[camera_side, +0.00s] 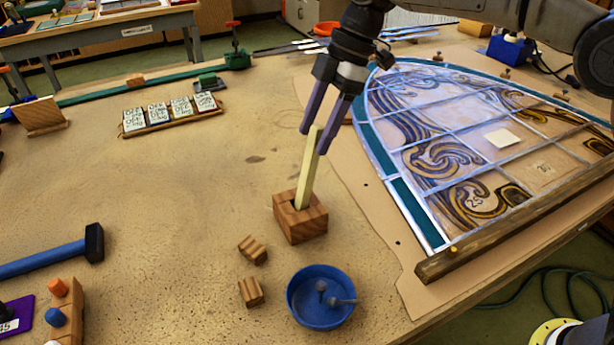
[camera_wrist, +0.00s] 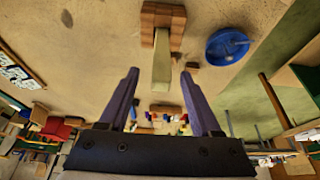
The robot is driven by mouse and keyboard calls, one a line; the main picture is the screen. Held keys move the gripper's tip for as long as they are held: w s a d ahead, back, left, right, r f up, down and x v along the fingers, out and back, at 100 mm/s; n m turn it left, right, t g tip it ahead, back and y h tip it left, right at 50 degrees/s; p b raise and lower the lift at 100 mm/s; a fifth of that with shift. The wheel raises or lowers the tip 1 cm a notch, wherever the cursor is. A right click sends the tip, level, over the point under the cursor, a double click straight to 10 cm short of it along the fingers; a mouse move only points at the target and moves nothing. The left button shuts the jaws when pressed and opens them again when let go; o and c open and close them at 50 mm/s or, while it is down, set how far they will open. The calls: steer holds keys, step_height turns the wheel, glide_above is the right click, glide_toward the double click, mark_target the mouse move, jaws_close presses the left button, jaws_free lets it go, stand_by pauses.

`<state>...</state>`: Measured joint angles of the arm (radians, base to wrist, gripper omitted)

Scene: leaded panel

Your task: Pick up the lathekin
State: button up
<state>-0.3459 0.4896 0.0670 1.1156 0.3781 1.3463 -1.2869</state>
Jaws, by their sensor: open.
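The lathekin (camera_side: 310,168) is a flat, pale cream stick. It stands tilted slightly in a striped wooden block (camera_side: 301,221), with its lower end hidden inside. My gripper (camera_side: 318,130) is open above the block, with its two purple fingers at the height of the lathekin's top end. In the wrist view the lathekin (camera_wrist: 161,68) points toward the gap between my fingers (camera_wrist: 160,72), and its block (camera_wrist: 163,18) lies beyond. I cannot tell whether a finger touches it.
A blue bowl (camera_side: 321,297) with nails stands close to the block, beside two small wood pieces (camera_side: 252,249). The leaded panel (camera_side: 470,150) with its wooden batten (camera_side: 515,238) is at right. A blue-handled hammer (camera_side: 50,258) lies at left. The table's middle left is clear.

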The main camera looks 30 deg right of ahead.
mark_target(307, 160)
steer(key=shift+x, duration=2.9)
steer(key=shift+d, duration=0.15)
jaws_close()
